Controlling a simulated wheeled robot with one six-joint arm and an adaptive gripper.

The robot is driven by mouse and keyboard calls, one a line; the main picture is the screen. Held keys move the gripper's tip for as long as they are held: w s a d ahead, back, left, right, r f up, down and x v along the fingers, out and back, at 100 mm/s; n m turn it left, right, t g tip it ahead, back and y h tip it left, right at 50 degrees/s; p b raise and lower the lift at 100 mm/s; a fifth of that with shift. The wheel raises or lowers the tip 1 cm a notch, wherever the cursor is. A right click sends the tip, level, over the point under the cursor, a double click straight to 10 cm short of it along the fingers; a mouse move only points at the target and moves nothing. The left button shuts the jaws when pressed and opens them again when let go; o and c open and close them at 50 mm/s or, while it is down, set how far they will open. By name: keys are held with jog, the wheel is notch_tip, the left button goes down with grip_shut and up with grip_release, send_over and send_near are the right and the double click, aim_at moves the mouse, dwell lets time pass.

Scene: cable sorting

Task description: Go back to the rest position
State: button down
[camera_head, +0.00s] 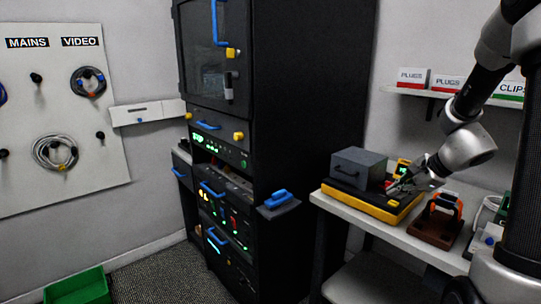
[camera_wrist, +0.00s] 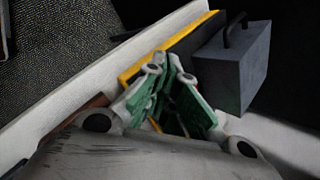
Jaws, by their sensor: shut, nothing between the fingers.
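My gripper (camera_head: 398,184) is at the right in the head view, low over the yellow-edged black case (camera_head: 378,208) on the white bench (camera_head: 352,215). In the wrist view my gripper (camera_wrist: 172,78) shows green finger pads, shut with nothing held. A grey box with a dark handle (camera_head: 358,168) sits on the case, just left of my gripper. The grey box also shows in the wrist view (camera_wrist: 235,75). I cannot tell whether my fingertips touch the case.
A brown holder with an orange-handled item (camera_head: 436,222) stands right of the case. A shelf (camera_head: 450,96) with labelled boxes is above. A tall black rack cabinet (camera_head: 305,100) stands left of the bench. A green bin (camera_head: 78,288) is on the floor.

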jog(key=s+a+r+n+h, duration=0.1)
jog(key=s+r+n, duration=0.3)
jog(key=s+n, duration=0.2)
jog(key=s+a+r+n+g+h, duration=0.1)
jog(key=s+r+n, duration=0.3)
jog(key=s, duration=0.7)
jog(key=s+a+r+n+g+h, duration=0.1)
jog(key=s+r+n, duration=0.3)
jog(key=s+n, duration=0.4)
jog(key=shift+s+a+r+n+h, duration=0.35)
jog(key=shift+s+a+h, duration=0.25)
jog(key=shift+a, duration=0.3)
dwell(0.4)
